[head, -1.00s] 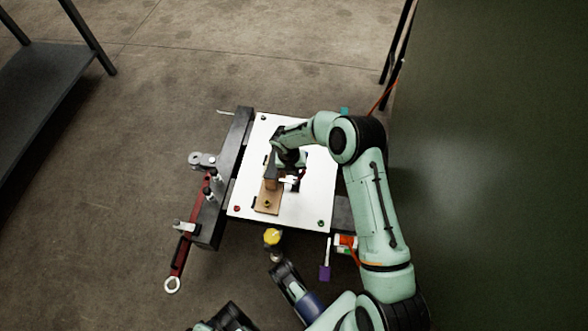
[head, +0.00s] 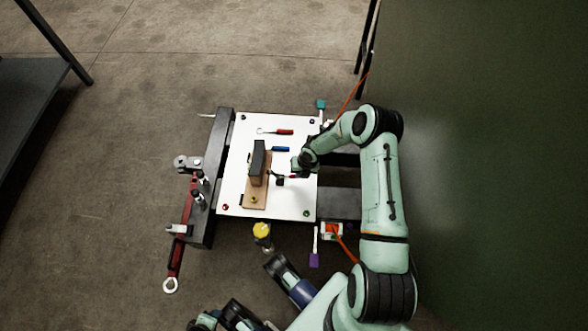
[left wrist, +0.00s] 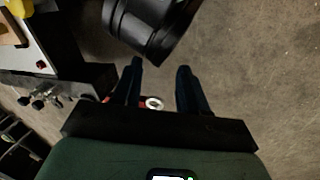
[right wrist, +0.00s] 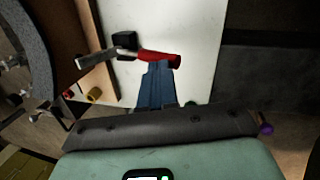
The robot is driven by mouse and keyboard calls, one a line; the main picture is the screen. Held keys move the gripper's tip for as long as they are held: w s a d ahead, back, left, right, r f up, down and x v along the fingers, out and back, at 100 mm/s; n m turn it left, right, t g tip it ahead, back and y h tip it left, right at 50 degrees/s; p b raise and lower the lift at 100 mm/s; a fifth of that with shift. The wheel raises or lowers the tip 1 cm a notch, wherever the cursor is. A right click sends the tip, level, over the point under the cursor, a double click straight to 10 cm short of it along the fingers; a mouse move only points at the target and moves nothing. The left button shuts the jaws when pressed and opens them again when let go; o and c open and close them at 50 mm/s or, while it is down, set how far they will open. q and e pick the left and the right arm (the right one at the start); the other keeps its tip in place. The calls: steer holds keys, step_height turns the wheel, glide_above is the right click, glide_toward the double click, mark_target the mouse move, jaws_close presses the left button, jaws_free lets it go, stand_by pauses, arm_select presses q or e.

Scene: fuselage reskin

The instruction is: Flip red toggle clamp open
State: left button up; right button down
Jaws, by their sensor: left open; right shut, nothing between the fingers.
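The toggle clamp's red handle (right wrist: 160,58) points right in the right wrist view, with its metal arm (right wrist: 100,57) reaching left towards the wooden block. A small black block (right wrist: 124,41) sits beside the arm. My right gripper (right wrist: 158,68) is shut and empty, its tips right at the red handle; I cannot tell whether they touch. In the head view the clamp (head: 281,182) shows small and dark beside the wooden base, with my right gripper (head: 296,174) at its right. My left gripper (left wrist: 160,66) is open and empty, away from the board.
The white board (head: 235,180) carries a wooden base (head: 256,196) with an upright dark-topped block (head: 259,160). A red-handled tool (head: 284,132) and a blue piece (head: 280,149) lie behind. A dark rail (head: 212,180) runs along the left. A yellow-topped object (head: 262,231) stands in front.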

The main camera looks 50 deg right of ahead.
steer(key=shift+s+d+f+b, duration=0.15)
steer(key=shift+s+d+f, duration=0.15)
steer(key=shift+f, duration=0.25)
steer(key=shift+s+d+f+b, duration=0.15)
steer(key=shift+s+f, duration=0.15)
steer(key=shift+f, duration=0.25)
arm_select(q)
steer(key=shift+w+a+f+t, duration=0.3)
steer(key=shift+w+a+f, duration=0.25)
steer(key=shift+w, duration=0.25)
arm_select(e)
steer(key=shift+s+f, duration=0.3)
steer(key=shift+f, duration=0.1)
steer(key=shift+s+d+f, duration=0.1)
steer(key=shift+d, duration=0.05)
arm_select(q)
steer(key=s+d+r+g+h+p, duration=0.1)
steer(key=s+d+r+g+p, duration=0.1)
steer(key=s, duration=0.5)
step_height(320, 180, up, 4)
steer(key=d+p, duration=0.1)
steer(key=p, duration=0.1)
steer(key=shift+s+d+g+p, duration=0.15)
steer(key=shift+d+g+p, duration=0.15)
steer(key=shift+d, duration=0.1)
arm_select(e)
steer(key=a+v, duration=0.1)
steer(key=v, duration=1.3)
steer(key=shift+w+d, duration=0.35)
steer(key=shift+w, duration=0.05)
